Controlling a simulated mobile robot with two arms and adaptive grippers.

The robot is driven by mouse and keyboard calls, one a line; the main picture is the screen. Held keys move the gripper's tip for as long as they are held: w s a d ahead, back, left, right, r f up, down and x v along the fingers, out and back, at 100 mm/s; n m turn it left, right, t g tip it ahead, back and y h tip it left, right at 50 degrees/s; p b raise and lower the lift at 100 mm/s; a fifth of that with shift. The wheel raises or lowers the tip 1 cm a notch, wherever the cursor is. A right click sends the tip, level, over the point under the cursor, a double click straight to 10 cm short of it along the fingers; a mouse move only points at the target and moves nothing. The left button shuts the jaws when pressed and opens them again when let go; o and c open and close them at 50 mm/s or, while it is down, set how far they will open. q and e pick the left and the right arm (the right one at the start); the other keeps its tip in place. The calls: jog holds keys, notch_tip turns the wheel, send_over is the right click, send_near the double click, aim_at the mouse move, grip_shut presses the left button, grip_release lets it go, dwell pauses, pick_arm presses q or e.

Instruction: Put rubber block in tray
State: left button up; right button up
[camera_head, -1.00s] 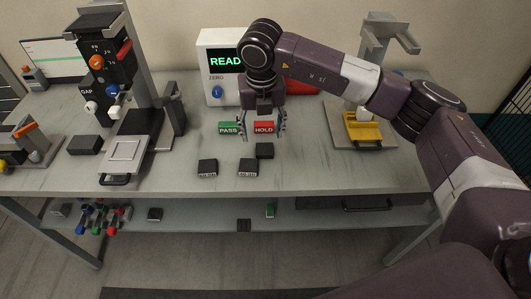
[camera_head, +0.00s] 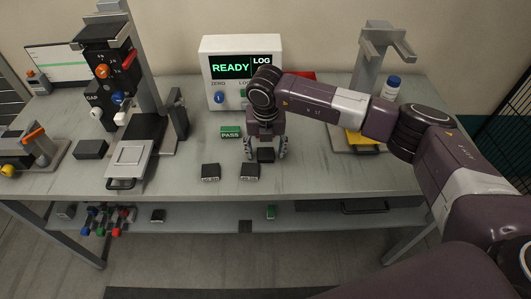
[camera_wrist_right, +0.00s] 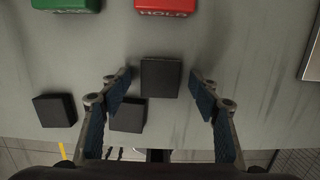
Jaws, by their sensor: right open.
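A plain dark block (camera_head: 265,155), which looks like the rubber block, lies on the grey table. In the right wrist view the dark block (camera_wrist_right: 160,78) sits between the fingertips, with gaps on both sides. My right gripper (camera_head: 266,151) is open and points down around it. A pale square tray-like plate (camera_head: 130,153) with a front handle sits at the clamp stand on the left. My left gripper is not in view.
A green PASS block (camera_head: 231,132) lies behind; the red HOLD block (camera_wrist_right: 163,6) is ahead in the wrist view. A READY display (camera_head: 240,72) stands at the back. A yellow piece (camera_head: 361,140) is under the right stand. Another dark block (camera_head: 91,149) lies left of the plate.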

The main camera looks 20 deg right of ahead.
aim_at(265, 154)
jog(key=shift+c, duration=0.3)
jog(key=c, duration=1.3)
jog(key=shift+r, duration=0.1)
notch_tip(265, 154, up, 19)
jog(key=b, duration=0.5)
jog(key=shift+s+d+f+m+g, duration=0.5)
jog(key=shift+s+f+m, duration=1.3)
jog(key=shift+s+m, duration=2.75)
jog(key=shift+s+d+f+m+g, duration=0.2)
jog(key=shift+s+f+m+g, duration=0.5)
jog(key=shift+s+f+m, duration=3.6)
jog(key=shift+s+d+r+m+g, duration=0.5)
jog(key=shift+s+m, duration=1.4)
jog(key=shift+m, duration=5.65)
jog(key=shift+a+r, duration=0.15)
jog(key=shift+a, duration=0.05)
